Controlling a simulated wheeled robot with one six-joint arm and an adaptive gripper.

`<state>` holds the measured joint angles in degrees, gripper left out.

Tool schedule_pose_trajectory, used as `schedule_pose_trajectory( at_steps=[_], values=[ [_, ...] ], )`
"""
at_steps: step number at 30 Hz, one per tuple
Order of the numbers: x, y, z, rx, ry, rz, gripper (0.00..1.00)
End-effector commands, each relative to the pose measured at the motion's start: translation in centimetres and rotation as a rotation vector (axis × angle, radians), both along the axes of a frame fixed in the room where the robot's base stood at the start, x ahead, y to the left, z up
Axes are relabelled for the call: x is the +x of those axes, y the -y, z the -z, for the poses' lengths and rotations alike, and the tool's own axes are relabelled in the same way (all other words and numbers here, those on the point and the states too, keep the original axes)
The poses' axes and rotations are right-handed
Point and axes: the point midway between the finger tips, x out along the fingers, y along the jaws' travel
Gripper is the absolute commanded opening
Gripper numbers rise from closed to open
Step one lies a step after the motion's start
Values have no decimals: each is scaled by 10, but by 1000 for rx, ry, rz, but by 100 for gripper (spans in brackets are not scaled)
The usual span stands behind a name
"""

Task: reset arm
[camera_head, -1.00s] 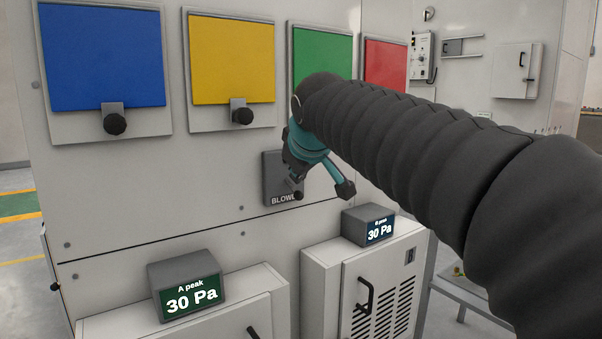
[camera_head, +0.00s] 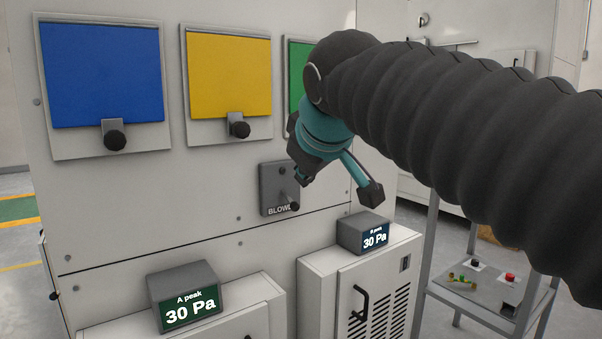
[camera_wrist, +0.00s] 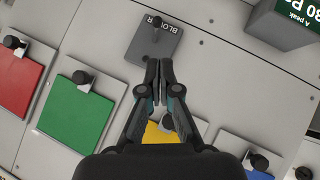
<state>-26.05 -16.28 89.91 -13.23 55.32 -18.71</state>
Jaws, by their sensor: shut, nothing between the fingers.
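My gripper (camera_wrist: 159,72) shows in the wrist view with its fingertips together and nothing between them. In the head view my gripper (camera_head: 305,175) hangs below the teal wrist, partly hidden, just right of the grey blower switch plate (camera_head: 272,190). The blower plate also shows in the wrist view (camera_wrist: 165,52), beyond the fingertips, with its black-knobbed lever. I cannot tell the exact gap between fingers and panel. My dark, ribbed arm crosses the upper right of the head view.
The panel carries blue (camera_head: 100,75), yellow (camera_head: 230,75) and green (camera_head: 296,75) plates with black knobs. A red plate (camera_wrist: 17,78) shows in the wrist view. Below are the A peak display (camera_head: 190,300) and B peak display (camera_head: 365,235), both 30 Pa. A small table (camera_head: 480,290) stands right.

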Motion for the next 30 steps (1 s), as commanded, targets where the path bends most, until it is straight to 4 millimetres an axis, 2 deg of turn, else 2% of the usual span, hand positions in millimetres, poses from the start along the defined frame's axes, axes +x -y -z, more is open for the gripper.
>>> schedule_pose_trajectory(
  at_steps=[5,17,20,23,26,30],
  values=[
    [-7,1,-1,0,0,-2,0],
    [-6,-1,-2,34,-4,18,0],
    [-7,-5,26,70,-63,44,0],
    [-16,-5,67,100,-144,74,0],
    [-33,10,109,135,-228,134,0],
    [-68,44,169,190,-341,256,0]
  ],
)
